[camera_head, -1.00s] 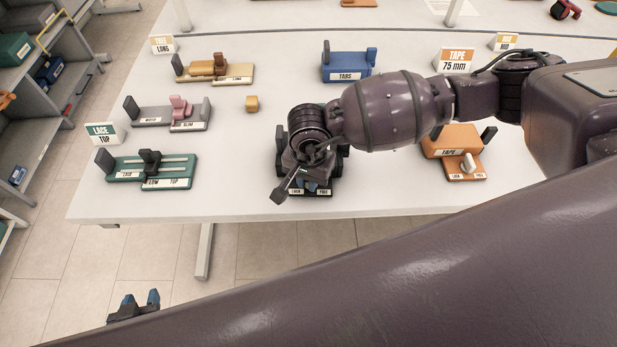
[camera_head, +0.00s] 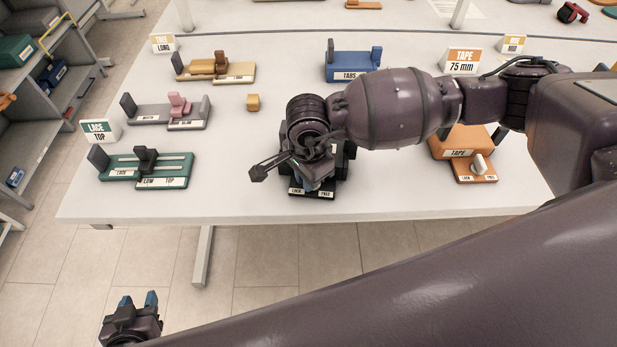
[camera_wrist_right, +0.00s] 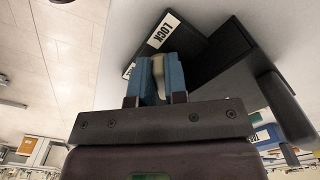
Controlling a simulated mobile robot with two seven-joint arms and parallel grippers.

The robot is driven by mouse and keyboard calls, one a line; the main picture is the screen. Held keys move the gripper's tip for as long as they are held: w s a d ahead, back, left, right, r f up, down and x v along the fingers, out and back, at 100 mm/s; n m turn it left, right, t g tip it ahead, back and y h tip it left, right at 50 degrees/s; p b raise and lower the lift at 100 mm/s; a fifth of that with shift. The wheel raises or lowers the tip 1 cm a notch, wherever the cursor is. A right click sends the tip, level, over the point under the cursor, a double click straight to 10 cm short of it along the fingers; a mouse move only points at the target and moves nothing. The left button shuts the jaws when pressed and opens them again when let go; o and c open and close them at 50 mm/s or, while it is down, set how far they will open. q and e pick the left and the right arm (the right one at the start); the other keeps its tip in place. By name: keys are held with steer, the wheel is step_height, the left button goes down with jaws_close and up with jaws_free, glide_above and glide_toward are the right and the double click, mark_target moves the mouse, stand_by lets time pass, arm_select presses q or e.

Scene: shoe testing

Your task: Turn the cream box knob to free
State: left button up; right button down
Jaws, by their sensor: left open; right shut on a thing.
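A dark box (camera_head: 343,170) stands near the front edge of the table, with LOCK and FREE labels on its front strip (camera_head: 312,193). My right gripper (camera_head: 318,180) reaches down over it and hides most of it and its knob. In the right wrist view, the blue fingers of the right gripper (camera_wrist_right: 159,80) are shut on a cream knob (camera_wrist_right: 158,72), beside the LOCK label (camera_wrist_right: 163,30). The second label is mostly hidden there, so the knob's exact setting cannot be told. My left gripper (camera_head: 138,300) is open and empty, low at the left, off the table.
An orange tape box (camera_head: 459,142) with a pale knob stands to the right. Bare tabletop (camera_head: 235,185) lies left of the dark box.

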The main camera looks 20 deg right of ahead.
stand_by(0.7)
steer(key=c, duration=1.1)
jaws_free()
steer(key=shift+c, duration=0.2)
step_height(320, 180, up, 11)
steer(key=shift+b, duration=0.4)
steer(key=shift+c, duration=0.4)
